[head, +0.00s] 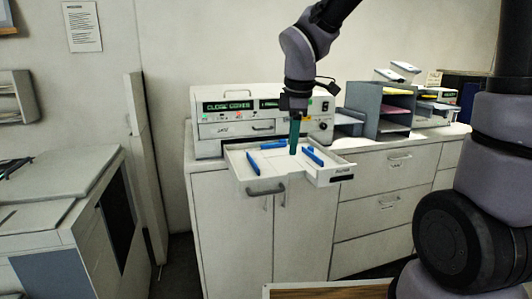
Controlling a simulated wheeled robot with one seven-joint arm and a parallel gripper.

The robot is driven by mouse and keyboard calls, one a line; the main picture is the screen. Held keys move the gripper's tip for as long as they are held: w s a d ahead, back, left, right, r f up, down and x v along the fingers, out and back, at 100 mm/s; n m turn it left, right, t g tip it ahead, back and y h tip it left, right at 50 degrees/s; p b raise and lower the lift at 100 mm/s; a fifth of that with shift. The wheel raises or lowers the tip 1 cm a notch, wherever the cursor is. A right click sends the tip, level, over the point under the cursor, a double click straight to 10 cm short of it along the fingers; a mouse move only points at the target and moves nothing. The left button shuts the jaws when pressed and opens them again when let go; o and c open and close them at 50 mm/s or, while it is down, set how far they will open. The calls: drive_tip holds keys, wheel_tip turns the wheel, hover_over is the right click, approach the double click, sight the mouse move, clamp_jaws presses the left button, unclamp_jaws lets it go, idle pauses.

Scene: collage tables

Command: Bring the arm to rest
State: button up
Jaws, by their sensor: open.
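My gripper (294,148) hangs pointing down over a shallow white tray (276,168), with the arm reaching in from the top of the head view. A narrow teal part extends below its dark body, its lower end over the tray; I cannot tell whether it touches the tray floor. The jaws are open, though the gap between the fingers is not clear at this size. Blue pieces lie in the tray: one on the left (253,163), one at the back (272,145) and one on the right (312,157).
A white machine (222,129) with a green lit display stands behind the tray on a white cabinet (224,210). A grey paper sorter (366,100) stands to the right. A grey unit (60,200) is at left. A wooden surface (330,292) shows at the bottom.

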drive_tip(key=s+d+r+m+t, duration=0.1)
drive_tip(key=s+d+r+m, duration=0.2)
drive_tip(key=m, duration=0.4)
drive_tip(key=s+d+r+m+t+y, duration=0.1)
drive_tip(key=s+d+r+m+t, duration=0.1)
drive_tip(key=s+d+r+m, duration=0.2)
drive_tip(key=s+d+r+m+t, duration=0.1)
drive_tip(key=s+d+r+m, duration=0.2)
drive_tip(key=d+m, duration=0.6)
drive_tip(key=shift+s+d+r+m+t+y, duration=0.2)
drive_tip(key=shift+d+r+m+t+y, duration=0.15)
drive_tip(key=shift+r+m, duration=0.55)
